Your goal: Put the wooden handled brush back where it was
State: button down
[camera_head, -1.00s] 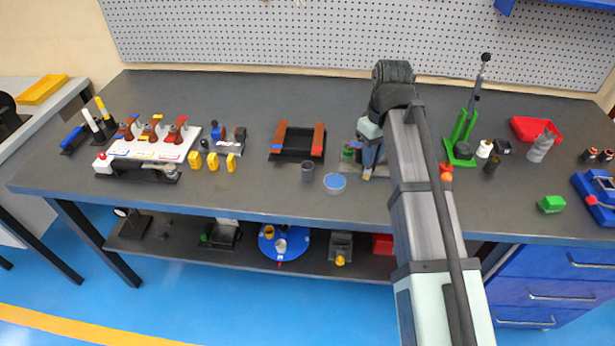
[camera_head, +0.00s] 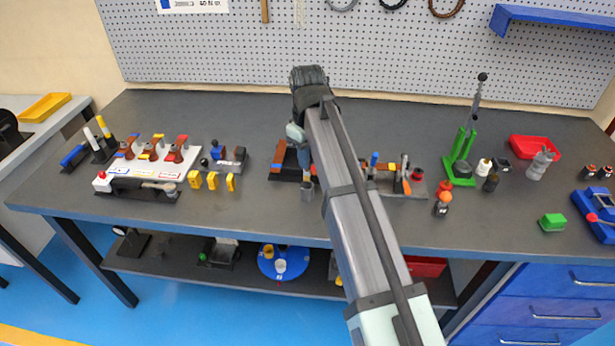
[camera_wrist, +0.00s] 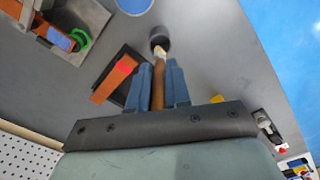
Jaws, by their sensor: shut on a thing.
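The brush (camera_wrist: 158,84) has a brown wooden handle and a pale tip. My gripper (camera_wrist: 157,76) is shut on its handle, with a blue finger on each side, in the wrist view. The pale tip points at the dark grey cup (camera_wrist: 160,37) and shows near its rim. I cannot tell whether the tip is inside the cup or above it. In the head view my gripper (camera_head: 306,176) is just above the cup (camera_head: 307,191), and the brush cannot be made out there.
A black holder with brown bars (camera_head: 281,163) is close beside my gripper, partly hidden by my arm. A tool stand (camera_head: 405,182) is right of my arm. Yellow blocks (camera_head: 212,181) stand to the left. Bare tabletop lies in front of them.

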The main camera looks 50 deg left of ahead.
aim_at(308, 175)
jog(key=shift+f, duration=2.95)
jog(key=shift+f, duration=0.1)
jog(key=c, duration=1.1)
grip_release()
notch_tip(308, 175, up, 12)
jog(key=shift+r, duration=0.1)
